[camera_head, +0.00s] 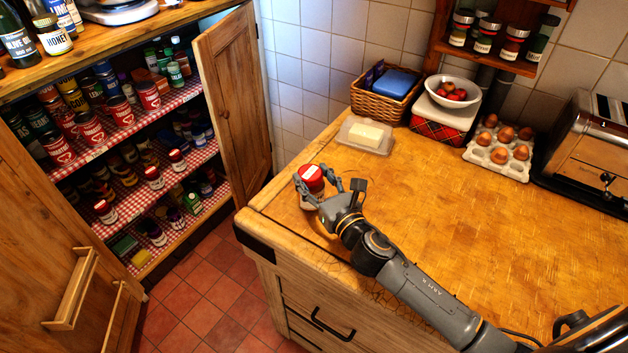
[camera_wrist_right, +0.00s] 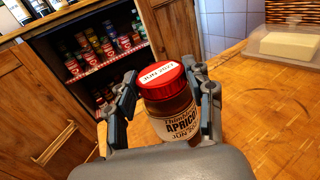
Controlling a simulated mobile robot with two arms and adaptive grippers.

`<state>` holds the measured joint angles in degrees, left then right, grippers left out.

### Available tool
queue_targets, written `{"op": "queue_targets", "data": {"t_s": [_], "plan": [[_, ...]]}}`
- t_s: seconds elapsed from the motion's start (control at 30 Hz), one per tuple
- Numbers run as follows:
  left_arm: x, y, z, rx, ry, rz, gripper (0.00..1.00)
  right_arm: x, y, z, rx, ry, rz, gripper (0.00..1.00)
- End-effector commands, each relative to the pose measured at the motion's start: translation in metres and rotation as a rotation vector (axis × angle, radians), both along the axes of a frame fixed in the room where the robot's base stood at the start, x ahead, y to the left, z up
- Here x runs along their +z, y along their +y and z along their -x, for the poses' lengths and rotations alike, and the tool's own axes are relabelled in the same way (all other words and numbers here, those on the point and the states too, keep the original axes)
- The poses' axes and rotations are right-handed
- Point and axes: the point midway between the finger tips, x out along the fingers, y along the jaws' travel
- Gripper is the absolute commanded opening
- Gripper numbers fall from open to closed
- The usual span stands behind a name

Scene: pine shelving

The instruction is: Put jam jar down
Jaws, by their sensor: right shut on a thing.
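The jam jar (camera_head: 311,180) has a red lid with a white label, and it is over or on the left end of the wooden counter. In the right wrist view the jar (camera_wrist_right: 175,110) shows a white label reading "APRICO" and stands nearly upright between the fingers. My right gripper (camera_head: 330,189) is shut on the jar, with fingers on both sides of it; it also shows in the right wrist view (camera_wrist_right: 163,106). Whether the jar's base touches the counter is hard to tell. My left gripper is not in view.
The counter (camera_head: 440,205) is clear around the jar. A butter dish (camera_head: 364,136) sits just behind it. A wicker basket (camera_head: 373,104), a bowl of red fruit (camera_head: 452,94), eggs (camera_head: 497,148) and a toaster (camera_head: 588,150) stand farther back. An open cupboard with jars (camera_head: 148,93) is at left.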

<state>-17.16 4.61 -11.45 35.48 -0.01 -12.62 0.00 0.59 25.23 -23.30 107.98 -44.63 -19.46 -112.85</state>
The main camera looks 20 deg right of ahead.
Motion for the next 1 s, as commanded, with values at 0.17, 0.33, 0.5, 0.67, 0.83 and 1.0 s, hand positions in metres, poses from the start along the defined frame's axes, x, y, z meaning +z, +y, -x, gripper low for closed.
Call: {"op": "queue_targets", "data": {"t_s": [0.17,0.33,0.5,0.67,0.83,1.0], "plan": [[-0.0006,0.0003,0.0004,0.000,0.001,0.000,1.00,-0.0027,0.0000,-0.0004,0.001,-0.006,0.001,0.00],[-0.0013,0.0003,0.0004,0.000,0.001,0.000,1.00,-0.0034,0.0001,-0.0003,0.001,-0.006,0.001,0.00],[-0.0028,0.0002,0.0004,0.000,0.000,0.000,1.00,-0.0071,-0.0001,0.0000,0.000,-0.002,0.002,0.67],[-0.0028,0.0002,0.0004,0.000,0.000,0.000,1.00,-0.0072,-0.0001,0.0001,0.000,-0.002,0.002,0.75],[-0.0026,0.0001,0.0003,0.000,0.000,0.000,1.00,-0.0069,-0.0001,0.0001,0.000,-0.002,0.002,0.75],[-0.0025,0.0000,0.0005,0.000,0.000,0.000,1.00,-0.0064,-0.0015,0.0065,0.000,-0.001,0.003,0.75]]}}
